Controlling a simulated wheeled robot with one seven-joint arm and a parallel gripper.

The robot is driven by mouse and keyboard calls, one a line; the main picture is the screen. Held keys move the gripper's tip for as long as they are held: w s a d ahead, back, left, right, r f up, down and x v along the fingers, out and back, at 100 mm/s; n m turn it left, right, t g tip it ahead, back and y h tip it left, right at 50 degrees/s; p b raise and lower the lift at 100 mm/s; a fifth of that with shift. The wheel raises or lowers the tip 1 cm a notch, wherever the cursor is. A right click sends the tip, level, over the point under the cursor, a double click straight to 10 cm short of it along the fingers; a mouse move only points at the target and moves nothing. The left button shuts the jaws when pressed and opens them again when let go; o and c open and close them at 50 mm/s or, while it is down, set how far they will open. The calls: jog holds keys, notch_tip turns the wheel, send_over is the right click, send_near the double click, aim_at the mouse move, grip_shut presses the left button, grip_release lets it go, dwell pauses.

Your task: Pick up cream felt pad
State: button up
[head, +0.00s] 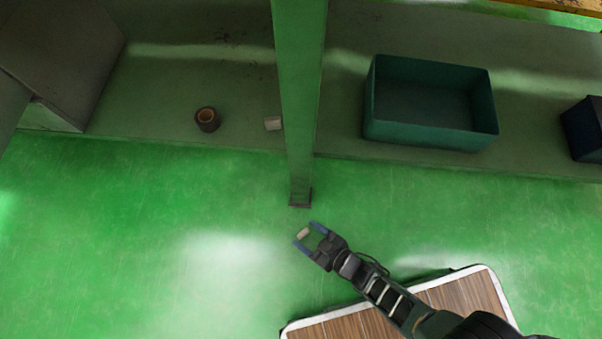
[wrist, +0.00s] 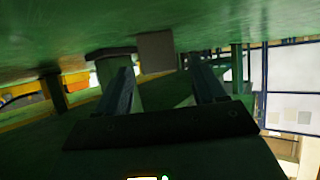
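A small cream-beige block (head: 303,233), which looks like the felt pad, shows at the mouth of my gripper (head: 308,236) in the head view. In the wrist view the block (wrist: 157,52) sits against the green floor, between the lines of my two fingers (wrist: 165,80) and a little beyond the tips. My gripper is open, with a visible gap on both sides of the block. No finger clearly touches it. The wrist view is upside down, with the floor at the top.
A green post (head: 300,130) stands on the floor close beyond my gripper. A green shelf (head: 240,75) holds a brown ring-like roll (head: 207,119), a small pale block (head: 272,123) and a teal bin (head: 430,141). A dark blue bin (head: 583,130) is at the right. Floor to the left is clear.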

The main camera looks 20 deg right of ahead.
jog(key=c, duration=1.1)
jog(key=shift+r, duration=0.1)
